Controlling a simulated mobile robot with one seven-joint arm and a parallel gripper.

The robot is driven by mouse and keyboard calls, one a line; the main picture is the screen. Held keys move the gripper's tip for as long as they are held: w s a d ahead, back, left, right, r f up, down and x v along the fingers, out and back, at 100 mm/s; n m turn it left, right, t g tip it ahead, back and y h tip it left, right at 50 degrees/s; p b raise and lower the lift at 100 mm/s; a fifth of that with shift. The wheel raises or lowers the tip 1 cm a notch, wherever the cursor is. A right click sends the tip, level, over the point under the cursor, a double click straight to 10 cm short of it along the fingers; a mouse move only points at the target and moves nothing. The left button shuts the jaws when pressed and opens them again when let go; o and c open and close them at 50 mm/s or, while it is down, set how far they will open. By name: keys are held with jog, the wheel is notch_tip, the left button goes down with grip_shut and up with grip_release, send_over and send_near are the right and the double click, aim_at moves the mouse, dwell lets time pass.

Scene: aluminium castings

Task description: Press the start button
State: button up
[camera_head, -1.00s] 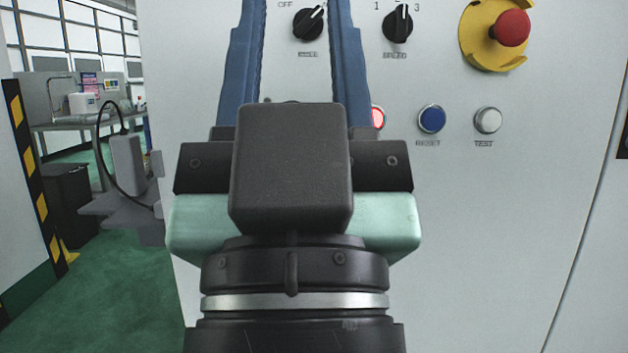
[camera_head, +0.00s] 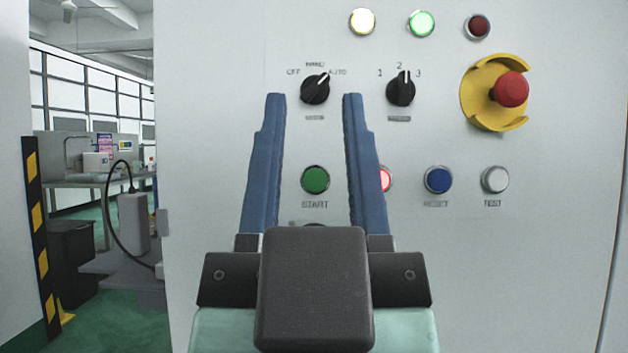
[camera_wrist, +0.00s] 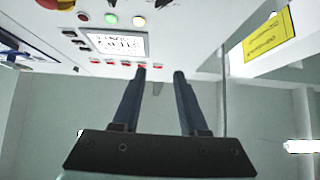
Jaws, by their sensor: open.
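The green start button (camera_head: 315,179), labelled START, is on the pale control panel (camera_head: 540,260). In the head view it shows between the two blue fingers of my gripper (camera_head: 315,97). The fingers are open and parallel with nothing between them, and they point at the panel. I cannot tell how far the fingertips are from the panel. In the wrist view my gripper (camera_wrist: 160,72) also shows open and empty, with its tips near a row of small red buttons below a lit display (camera_wrist: 118,43). The start button is not clear in the wrist view.
Close to START are a red button (camera_head: 385,179) partly behind the right finger, a blue RESET button (camera_head: 438,180) and a white TEST button (camera_head: 495,179). Above are a mode knob (camera_head: 315,89), a speed knob (camera_head: 400,89) and a red emergency stop (camera_head: 511,89). Lamps line the top.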

grip_shut()
dwell(1.5)
